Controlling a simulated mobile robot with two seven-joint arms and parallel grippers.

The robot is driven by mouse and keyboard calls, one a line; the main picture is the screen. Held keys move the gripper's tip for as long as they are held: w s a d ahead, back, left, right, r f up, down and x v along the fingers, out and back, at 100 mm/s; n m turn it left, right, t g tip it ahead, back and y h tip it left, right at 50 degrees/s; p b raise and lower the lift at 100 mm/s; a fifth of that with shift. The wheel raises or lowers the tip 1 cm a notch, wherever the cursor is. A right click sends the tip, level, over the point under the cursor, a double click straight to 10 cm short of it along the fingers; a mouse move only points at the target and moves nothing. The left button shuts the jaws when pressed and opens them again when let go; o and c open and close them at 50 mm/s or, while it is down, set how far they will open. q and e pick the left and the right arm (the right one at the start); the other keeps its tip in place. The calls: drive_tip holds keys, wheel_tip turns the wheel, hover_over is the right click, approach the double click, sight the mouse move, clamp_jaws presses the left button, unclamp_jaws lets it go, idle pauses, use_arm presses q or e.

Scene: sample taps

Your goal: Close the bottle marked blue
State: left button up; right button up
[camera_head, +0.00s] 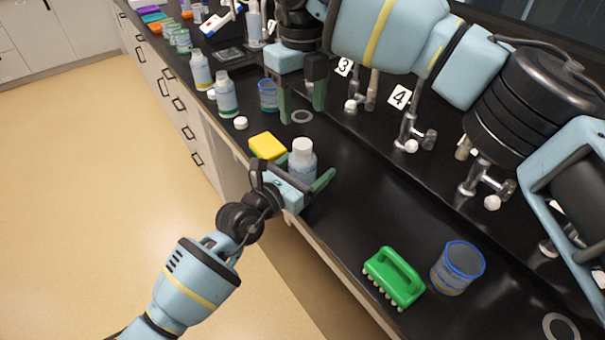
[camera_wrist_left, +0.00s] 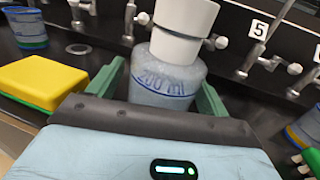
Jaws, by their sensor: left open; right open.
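A translucent bottle with a white cap (camera_head: 302,146) and blue print stands upright on the black counter. In the left wrist view its white top (camera_wrist_left: 184,30) and "200 ml" marking (camera_wrist_left: 165,85) show large. My left gripper (camera_head: 309,166) is open, with a green finger on each side of this bottle; I cannot tell whether they touch it. My right gripper (camera_head: 302,114) is open and empty, pointing down above the counter. Two other bottles stand farther back: one (camera_head: 226,97) beside a loose white cap (camera_head: 240,123), another (camera_head: 200,73) beside a second loose cap (camera_head: 211,94).
A yellow sponge (camera_head: 267,146) lies close to the left gripper. A blue-rimmed cup (camera_head: 268,97) stands behind it. A green brush (camera_head: 394,277) and another blue-rimmed cup (camera_head: 457,268) are at the lower right. Numbered taps (camera_head: 410,132) line the back. The counter between bottle and brush is clear.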

sight(302, 143)
use_arm(q)
drive_tip(key=shift+c, duration=0.5)
clamp_jaws()
use_arm(e)
drive_tip(key=n, duration=0.6)
drive_tip(key=shift+n, duration=0.4)
drive_tip(key=n, duration=1.3)
drive_tip(key=shift+n, duration=0.4)
drive_tip(key=n, duration=0.6)
drive_tip(key=shift+f, duration=4.05)
